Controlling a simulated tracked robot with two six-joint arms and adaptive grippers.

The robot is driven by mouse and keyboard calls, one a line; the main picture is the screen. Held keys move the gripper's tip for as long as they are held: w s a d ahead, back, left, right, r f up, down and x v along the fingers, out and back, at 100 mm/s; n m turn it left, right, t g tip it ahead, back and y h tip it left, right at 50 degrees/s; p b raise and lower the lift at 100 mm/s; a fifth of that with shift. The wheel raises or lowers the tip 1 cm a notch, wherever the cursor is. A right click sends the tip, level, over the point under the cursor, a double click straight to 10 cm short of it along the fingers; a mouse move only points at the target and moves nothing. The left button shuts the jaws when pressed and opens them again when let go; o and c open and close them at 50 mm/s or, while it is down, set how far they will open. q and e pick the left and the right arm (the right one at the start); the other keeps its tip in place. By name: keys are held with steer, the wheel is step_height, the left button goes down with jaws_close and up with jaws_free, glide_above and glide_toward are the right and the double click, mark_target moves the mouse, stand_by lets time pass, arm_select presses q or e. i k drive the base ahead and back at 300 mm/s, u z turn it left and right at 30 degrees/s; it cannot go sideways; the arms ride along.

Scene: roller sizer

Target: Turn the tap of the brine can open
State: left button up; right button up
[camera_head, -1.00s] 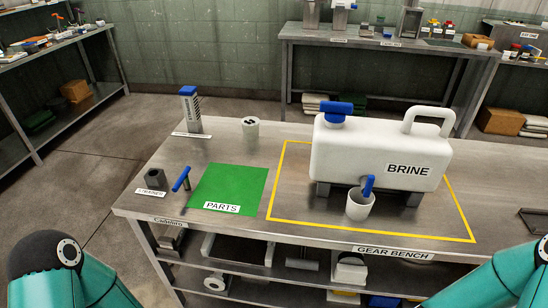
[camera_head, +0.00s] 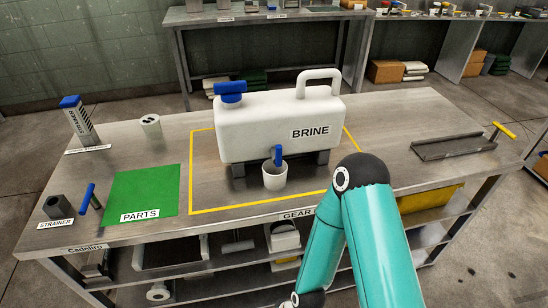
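The white brine can (camera_head: 265,128) stands on dark feet inside the yellow outline on the bench, its label facing me. Its blue tap (camera_head: 278,155) is low on the front face, with the lever upright. A white cup (camera_head: 274,176) stands under the tap. A blue cap (camera_head: 231,90) sits on the can's top left. A teal arm of mine rises at the lower right, in front of the bench edge and to the right of the cup. Neither of my grippers shows in this view.
A green parts mat (camera_head: 142,192) lies left of the outline. A blue-handled tool (camera_head: 88,197), a dark nut-like strainer (camera_head: 58,207), a blue-topped block (camera_head: 78,120) and a white cup-like part (camera_head: 150,126) stand around it. A dark tray (camera_head: 452,146) lies at the right.

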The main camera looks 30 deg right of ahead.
mark_target(276, 152)
steer(key=z, duration=0.65)
steer(key=k, duration=1.25)
steer(key=u, duration=0.65)
steer(key=i, duration=1.05)
